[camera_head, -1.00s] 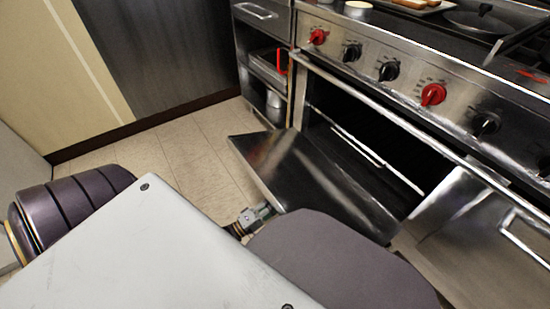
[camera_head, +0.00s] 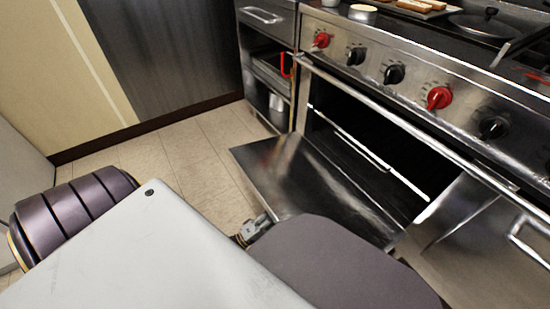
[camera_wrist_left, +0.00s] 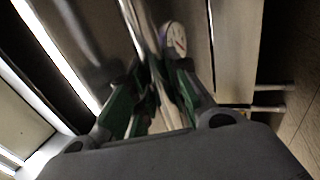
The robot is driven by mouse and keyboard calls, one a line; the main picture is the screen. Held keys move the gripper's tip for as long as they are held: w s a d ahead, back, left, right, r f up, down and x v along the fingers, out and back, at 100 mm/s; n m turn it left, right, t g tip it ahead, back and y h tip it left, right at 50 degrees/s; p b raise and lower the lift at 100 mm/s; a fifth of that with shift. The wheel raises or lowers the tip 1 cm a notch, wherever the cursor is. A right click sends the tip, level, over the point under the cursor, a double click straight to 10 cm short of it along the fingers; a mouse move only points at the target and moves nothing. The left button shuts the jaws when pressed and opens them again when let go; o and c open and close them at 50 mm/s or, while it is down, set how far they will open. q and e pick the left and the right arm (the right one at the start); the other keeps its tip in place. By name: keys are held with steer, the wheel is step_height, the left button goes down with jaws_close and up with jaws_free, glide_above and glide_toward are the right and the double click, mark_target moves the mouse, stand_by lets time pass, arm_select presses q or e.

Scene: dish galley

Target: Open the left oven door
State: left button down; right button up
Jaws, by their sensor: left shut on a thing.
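The left oven door (camera_head: 310,180) is a shiny steel panel, swung well down from the oven front and nearly flat. The dark oven cavity (camera_head: 375,150) shows behind it. My left gripper (camera_wrist_left: 152,100) is shut on the door's handle bar (camera_wrist_left: 147,35), which runs up between its green-padded fingers in the left wrist view. In the head view, only a small part of this gripper (camera_head: 255,228) shows at the door's near edge; my arm hides the rest and the handle. My right gripper is not in view.
The right oven door (camera_head: 480,225) is shut, beside the open one. Red and black knobs (camera_head: 439,97) line the range front above. A shelf unit (camera_head: 268,85) with a pot stands left of the oven. Tiled floor (camera_head: 185,160) is clear left of the door.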

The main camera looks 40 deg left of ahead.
arm_select(q)
steer(key=shift+w+d+f+t+b, duration=0.15)
steer(key=shift+f+t, duration=0.15)
steer(key=shift+f, duration=0.65)
steer(key=shift+a+f+t+b, duration=0.15)
steer(key=shift+f+t, duration=0.15)
steer(key=shift+f, duration=0.7)
steer(key=c, duration=1.3)
jaws_free()
steer(key=shift+v, duration=3.75)
steer(key=shift+f, duration=0.15)
